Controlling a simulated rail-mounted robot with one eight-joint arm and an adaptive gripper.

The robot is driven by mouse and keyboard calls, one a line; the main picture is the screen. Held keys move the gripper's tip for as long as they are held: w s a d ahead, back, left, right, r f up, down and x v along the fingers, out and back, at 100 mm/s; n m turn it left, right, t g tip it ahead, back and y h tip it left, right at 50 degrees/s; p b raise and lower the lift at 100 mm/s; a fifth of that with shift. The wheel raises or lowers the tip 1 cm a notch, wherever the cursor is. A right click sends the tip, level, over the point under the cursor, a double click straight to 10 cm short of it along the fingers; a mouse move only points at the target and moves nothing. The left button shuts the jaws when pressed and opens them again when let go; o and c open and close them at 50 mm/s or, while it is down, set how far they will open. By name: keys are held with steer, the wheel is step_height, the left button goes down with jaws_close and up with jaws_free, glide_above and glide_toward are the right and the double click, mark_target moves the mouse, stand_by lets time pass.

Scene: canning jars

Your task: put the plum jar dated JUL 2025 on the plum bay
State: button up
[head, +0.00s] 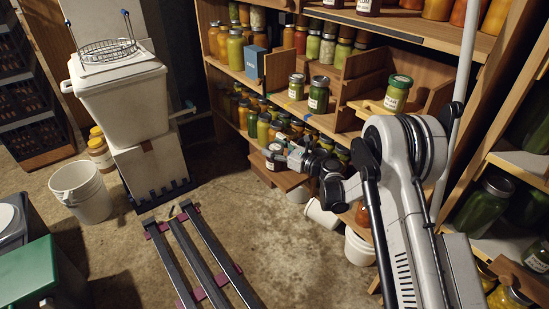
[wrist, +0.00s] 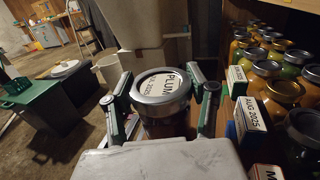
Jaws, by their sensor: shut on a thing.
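My gripper (wrist: 162,104) is shut on a jar with a silver lid, the plum jar (wrist: 161,84). Its lid label reads PLUM, with a smaller date line that I cannot read surely. In the head view my gripper (head: 283,153) is in front of the lower shelves, and the jar (head: 272,158) shows at its far end with a pale label. The jar is between the two green-padded fingers, its lower part hidden by the gripper. I cannot tell which bay is the plum bay.
Shelves of jars (head: 290,118) stand close by my gripper. A card reading AUG 2025 (wrist: 251,112) is just right of it in the wrist view. A wooden divided bay holds a green-lidded jar (head: 397,93).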

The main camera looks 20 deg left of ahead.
steer(key=c, duration=0.5)
steer(key=shift+r, duration=0.1)
